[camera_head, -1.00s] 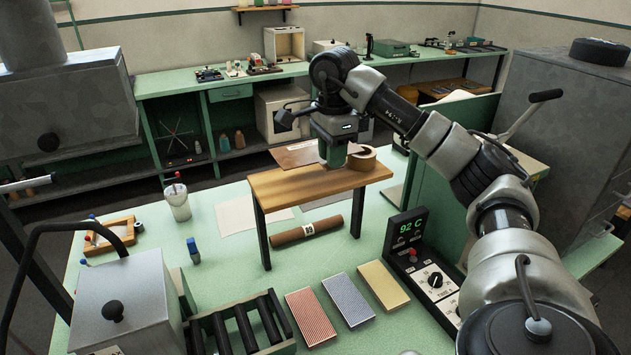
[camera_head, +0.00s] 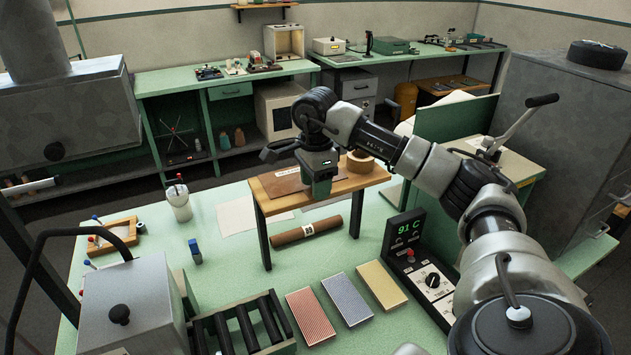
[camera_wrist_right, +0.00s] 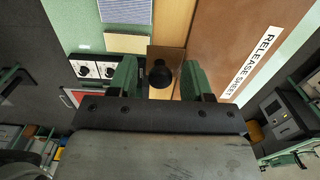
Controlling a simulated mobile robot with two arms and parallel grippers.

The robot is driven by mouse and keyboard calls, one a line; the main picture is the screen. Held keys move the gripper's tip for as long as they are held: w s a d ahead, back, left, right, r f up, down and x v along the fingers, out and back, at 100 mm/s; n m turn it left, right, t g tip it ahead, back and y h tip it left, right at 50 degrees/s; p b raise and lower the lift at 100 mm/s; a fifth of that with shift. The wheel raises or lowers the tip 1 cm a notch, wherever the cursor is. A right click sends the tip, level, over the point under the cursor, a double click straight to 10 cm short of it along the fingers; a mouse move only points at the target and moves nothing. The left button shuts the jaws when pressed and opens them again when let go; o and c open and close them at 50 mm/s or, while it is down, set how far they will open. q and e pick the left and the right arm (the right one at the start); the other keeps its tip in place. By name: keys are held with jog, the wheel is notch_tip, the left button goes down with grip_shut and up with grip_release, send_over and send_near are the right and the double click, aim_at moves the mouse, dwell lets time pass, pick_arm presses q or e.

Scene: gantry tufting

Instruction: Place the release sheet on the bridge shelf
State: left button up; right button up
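The release sheet (camera_head: 286,184) is a brown sheet with a white label, over the left part of the wooden bridge shelf (camera_head: 262,200). It looks flat; full contact is hard to judge. In the right wrist view the sheet (camera_wrist_right: 222,30) shows its "RELEASE SHEET" label at right. My right gripper (camera_head: 319,196) is low over the shelf, beside the sheet's visible part. In the wrist view its green fingers (camera_wrist_right: 160,82) stand apart around a dark round knob (camera_wrist_right: 160,75) on a brown piece, with gaps visible on both sides. My left gripper is not in view.
A tape roll (camera_head: 360,162) stands at the shelf's right end, close to my right gripper. A labelled brown roll (camera_head: 306,231) lies below the shelf. Red, blue and yellow blocks (camera_head: 347,300) and a control box (camera_head: 420,270) stand in front.

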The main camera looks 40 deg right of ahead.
notch_tip(320, 180, up, 5)
jog(key=shift+w+b, duration=0.1)
jog(key=shift+b, duration=0.4)
notch_tip(320, 180, up, 7)
jog(key=p, duration=0.2)
